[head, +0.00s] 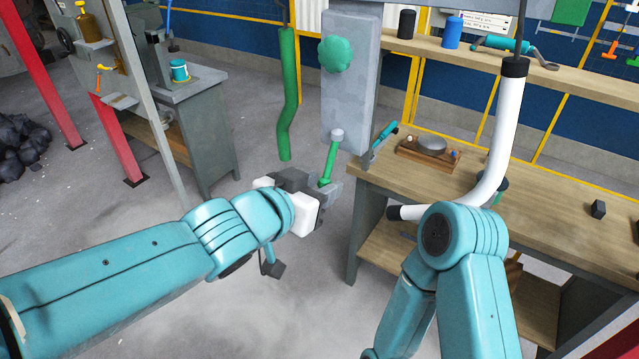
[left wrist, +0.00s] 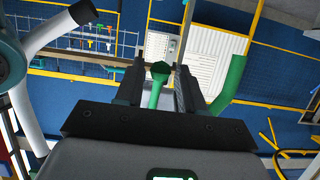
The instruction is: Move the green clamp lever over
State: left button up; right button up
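The green clamp lever (head: 329,161) is a thin green rod with a grey cap at its top, in the middle of the head view. It leans slightly below the grey column (head: 348,105). My left gripper (head: 322,190) is at the lever's lower end. In the left wrist view, a green rod with a wider, faceted end (left wrist: 157,85) shows between the two dark fingers of my left gripper (left wrist: 159,82). The fingers are apart, with gaps on both sides of the green part. My right arm shows at lower right, but its gripper is out of view.
A white bent tube (head: 502,140) with black ends is in front of the wooden bench (head: 540,215). A green hanging tube (head: 287,95) is left of the column. A green knob (head: 335,54) is on the column. Grey floor is open at lower left.

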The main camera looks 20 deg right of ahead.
pick_arm(q)
jog(key=shift+w+d+f, duration=0.1)
jog(key=shift+w, duration=0.05)
jog(key=c, duration=0.6)
jog(key=shift+o, duration=0.2)
jog(key=shift+s+a+r+p, duration=0.4)
jog(key=shift+a+r+p, duration=0.05)
jog(key=shift+a+r, duration=0.1)
jog(key=shift+s+a+r, duration=0.2)
jog(key=shift+s+a, duration=0.1)
jog(key=shift+r+p, duration=0.15)
jog(key=shift+p, duration=0.15)
